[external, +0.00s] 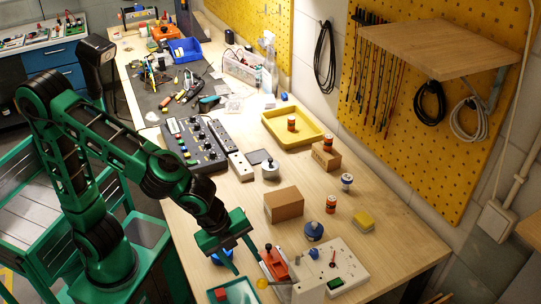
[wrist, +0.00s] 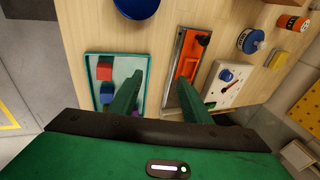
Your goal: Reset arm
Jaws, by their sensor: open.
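My green arm reaches over the near end of the wooden bench in the external view. My gripper (external: 248,264) is open and points down, and nothing shows between its fingers. In the wrist view, my gripper (wrist: 161,84) has its two green fingers apart. The left finger overlaps a teal-rimmed tray (wrist: 115,55) that holds a red block (wrist: 104,71) and a blue block (wrist: 107,93). The right finger overlaps a metal plate with an orange-red device (wrist: 188,58). My gripper hides parts of both.
A yellow tray (external: 270,119) and a button console (external: 192,145) lie farther back. A wooden shelf (external: 440,50) juts from the pegboard at right.

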